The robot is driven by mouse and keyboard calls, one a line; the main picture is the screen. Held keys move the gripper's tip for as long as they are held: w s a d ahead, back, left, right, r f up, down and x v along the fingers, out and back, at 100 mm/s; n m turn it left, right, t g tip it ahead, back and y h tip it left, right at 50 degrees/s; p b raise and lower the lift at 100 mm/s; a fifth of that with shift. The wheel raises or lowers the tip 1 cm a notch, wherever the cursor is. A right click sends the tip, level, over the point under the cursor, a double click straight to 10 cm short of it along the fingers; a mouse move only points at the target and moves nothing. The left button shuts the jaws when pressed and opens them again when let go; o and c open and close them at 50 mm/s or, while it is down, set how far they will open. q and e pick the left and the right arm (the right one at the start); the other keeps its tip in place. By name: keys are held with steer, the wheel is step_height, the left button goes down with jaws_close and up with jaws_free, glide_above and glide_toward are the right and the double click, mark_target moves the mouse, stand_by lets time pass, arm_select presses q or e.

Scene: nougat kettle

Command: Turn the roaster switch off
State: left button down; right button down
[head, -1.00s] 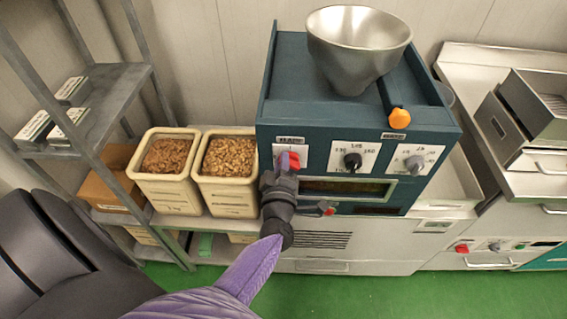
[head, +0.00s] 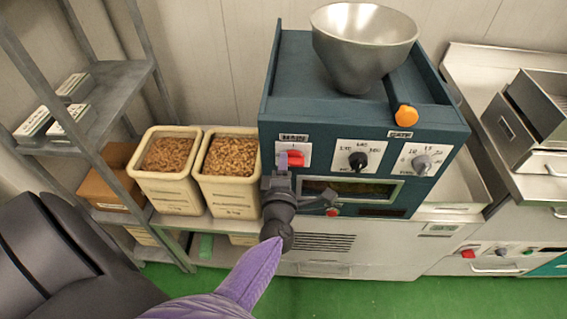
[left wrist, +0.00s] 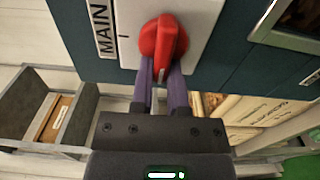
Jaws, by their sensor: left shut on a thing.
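The roaster (head: 365,140) is a dark teal machine with a steel hopper on top. Its red switch (head: 294,158) is a rotary handle on a white plate at the left of the front panel. In the left wrist view the red switch (left wrist: 164,42) sits beside a label reading MAIN. My left gripper (head: 283,166) reaches up to it from below. In the left wrist view its two purple fingers (left wrist: 162,78) are closed on the near end of the red handle. The fingertips are partly hidden behind the handle. My right gripper does not show.
A black knob (head: 358,160) and a grey knob (head: 422,164) are to the right of the switch. Two cream bins (head: 178,195) of nuts stand left of the roaster, beside a grey shelf rack (head: 120,85). An orange-ended handle (head: 405,116) juts out above the panel.

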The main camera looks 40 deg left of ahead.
arm_select(q)
steer(key=shift+f, duration=0.1)
steer(key=c, duration=0.6)
jaws_free()
steer(key=p+v, duration=0.1)
steer(key=v, duration=0.9)
steer(key=shift+p, duration=0.4)
